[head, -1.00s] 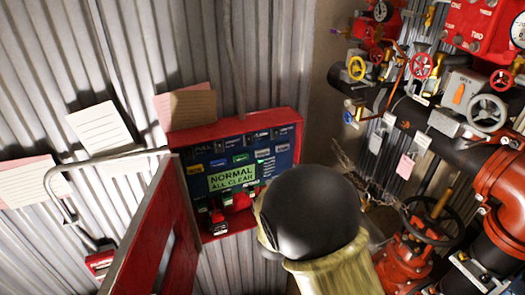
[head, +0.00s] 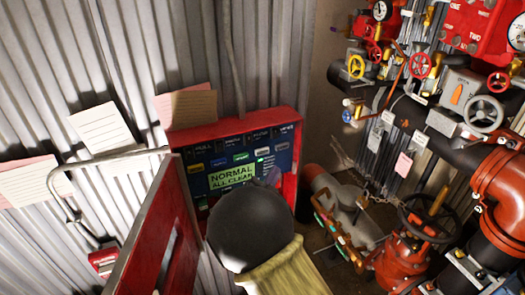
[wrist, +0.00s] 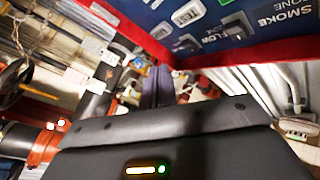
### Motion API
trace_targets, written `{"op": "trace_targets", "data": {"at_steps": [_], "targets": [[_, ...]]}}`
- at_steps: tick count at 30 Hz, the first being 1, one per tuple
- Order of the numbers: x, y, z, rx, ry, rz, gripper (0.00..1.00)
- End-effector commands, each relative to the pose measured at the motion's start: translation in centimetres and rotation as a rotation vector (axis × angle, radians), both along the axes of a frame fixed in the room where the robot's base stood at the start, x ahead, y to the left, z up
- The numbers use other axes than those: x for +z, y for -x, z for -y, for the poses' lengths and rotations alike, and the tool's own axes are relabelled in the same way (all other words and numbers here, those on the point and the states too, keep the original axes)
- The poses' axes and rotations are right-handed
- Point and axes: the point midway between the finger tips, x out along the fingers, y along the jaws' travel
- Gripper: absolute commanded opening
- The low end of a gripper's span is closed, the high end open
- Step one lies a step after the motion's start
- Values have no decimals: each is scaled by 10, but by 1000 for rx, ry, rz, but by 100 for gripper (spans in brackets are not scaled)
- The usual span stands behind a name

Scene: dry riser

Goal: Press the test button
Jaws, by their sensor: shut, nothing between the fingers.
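The alarm panel (head: 238,123) is a red-framed box with a blue face on the corrugated wall. Its green display (head: 231,175) reads "NORMAL ALL CLEAR". My arm's black joint hides the panel's lower right and most of my gripper in the head view. In the wrist view, the blue panel face (wrist: 235,28) fills the top, with "SMOKE" and "FLOW" lettering. My gripper (wrist: 158,85) is shut and empty, its fingers appearing just below the red frame's corner. I see no clear contact.
An open red door (head: 160,225) stands at the panel's left, with a grey pipe rail (head: 110,157) behind it. Paper notes (head: 102,128) hang on the wall. Red valves (head: 405,260), pipes and handwheels (head: 484,113) crowd the right side.

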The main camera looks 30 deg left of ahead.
Motion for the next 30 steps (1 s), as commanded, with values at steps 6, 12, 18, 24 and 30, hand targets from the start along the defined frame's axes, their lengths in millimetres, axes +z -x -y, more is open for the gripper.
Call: {"op": "trace_targets", "data": {"at_steps": [6,12,18,24,30], "targets": [[2,-17,-21,-1,0,1,0],[-2,-31,-38,-1,-2,0,0],[0,-37,-46,0,-1,0,0],[0,-37,-46,0,0,0,0],[0,-37,-46,0,0,0,0]]}}
